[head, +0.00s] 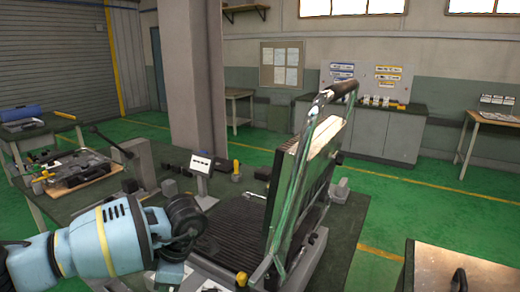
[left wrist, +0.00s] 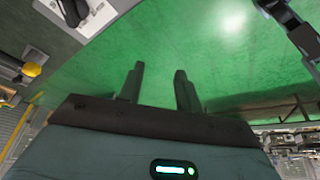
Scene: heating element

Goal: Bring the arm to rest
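My left arm (head: 105,240) comes in from the lower left in the head view, bent at a dark joint in front of the workbench. In the left wrist view my left gripper (left wrist: 159,85) has its two dark fingers apart, with only green floor between them. It holds nothing. My right gripper cannot be made out in either view. A machine with a green upright frame (head: 291,195) and a dark top handle (head: 341,90) stands on the bench, to the right of my left arm.
The dark green workbench (head: 345,225) carries metal blocks and a small white sign (head: 201,164). A side table (head: 40,128) with a blue roll stands at the left. A brown-topped surface (head: 485,272) is at the lower right. Green floor (head: 410,190) lies clear beyond the machine.

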